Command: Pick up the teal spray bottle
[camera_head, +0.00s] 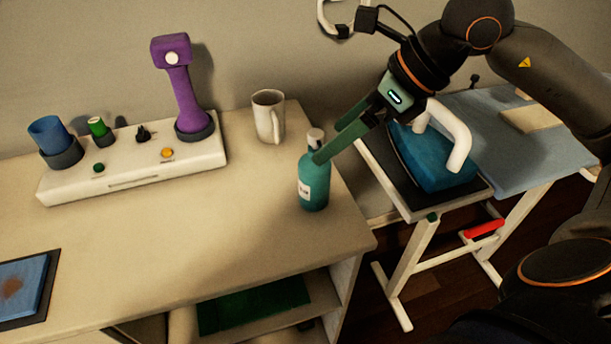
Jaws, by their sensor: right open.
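The teal spray bottle (313,190) stands upright near the right edge of the tan table, with a pale cap and a white label. My right gripper (327,145) comes in from the upper right, with its green fingers open at the bottle's neck. One finger crosses in front of the bottle just below the cap, and the other shows behind it. I cannot tell whether either finger touches the bottle. My left gripper is not in view.
A white mug (267,116) stands behind the bottle. A white dock (120,172) holds a purple device (182,90) and other items at the back left. An ironing board (535,150) with a blue iron (432,165) is at the right. The table's front middle (190,240) is clear.

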